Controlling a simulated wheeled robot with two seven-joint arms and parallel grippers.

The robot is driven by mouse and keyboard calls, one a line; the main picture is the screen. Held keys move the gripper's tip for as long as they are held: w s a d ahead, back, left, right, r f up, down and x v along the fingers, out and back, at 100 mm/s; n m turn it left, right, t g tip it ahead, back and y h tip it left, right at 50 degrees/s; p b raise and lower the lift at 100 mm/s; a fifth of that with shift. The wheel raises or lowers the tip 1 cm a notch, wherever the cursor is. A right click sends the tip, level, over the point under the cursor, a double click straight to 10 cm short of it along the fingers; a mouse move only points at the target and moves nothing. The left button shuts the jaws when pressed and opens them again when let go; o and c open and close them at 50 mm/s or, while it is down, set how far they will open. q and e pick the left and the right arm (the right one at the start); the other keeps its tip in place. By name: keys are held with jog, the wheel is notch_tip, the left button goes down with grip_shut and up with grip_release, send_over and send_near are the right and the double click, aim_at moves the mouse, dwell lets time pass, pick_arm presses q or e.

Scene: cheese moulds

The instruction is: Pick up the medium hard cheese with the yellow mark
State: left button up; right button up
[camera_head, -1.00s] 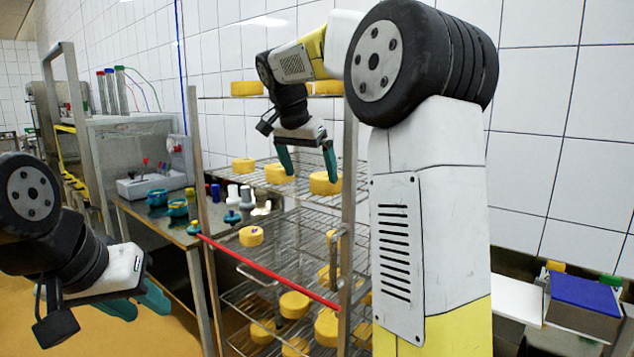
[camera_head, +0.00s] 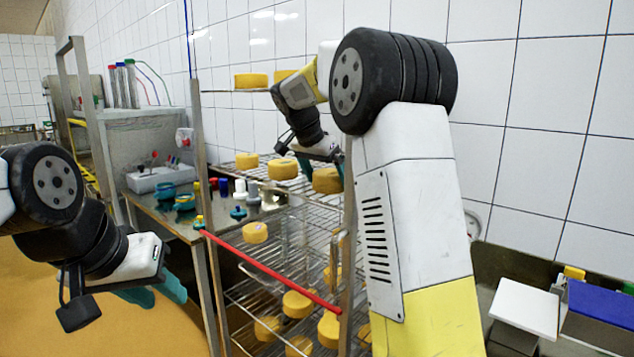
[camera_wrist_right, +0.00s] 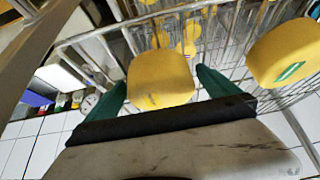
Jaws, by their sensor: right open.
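On the upper wire shelf are a left cheese (camera_head: 247,160), a middle cheese (camera_head: 282,169) and a right cheese (camera_head: 327,180). My right gripper (camera_head: 322,168) is open at this shelf, close to the right cheese. Another cheese with a green mark (camera_wrist_right: 290,72) is at the right. My left gripper (camera_head: 155,292) is open and empty, away from the rack.
Lower shelves hold more cheeses (camera_head: 297,303). A rack post (camera_head: 347,215) stands close to my right arm, and a red bar (camera_head: 270,267) crosses the rack's front. A bench with bottles and teal pots (camera_head: 185,202) is left of the rack. A blue-topped box (camera_head: 600,305) is at right.

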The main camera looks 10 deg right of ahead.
jog(key=c, duration=1.2)
jog(key=shift+c, duration=0.4)
jog(key=shift+r, duration=0.15)
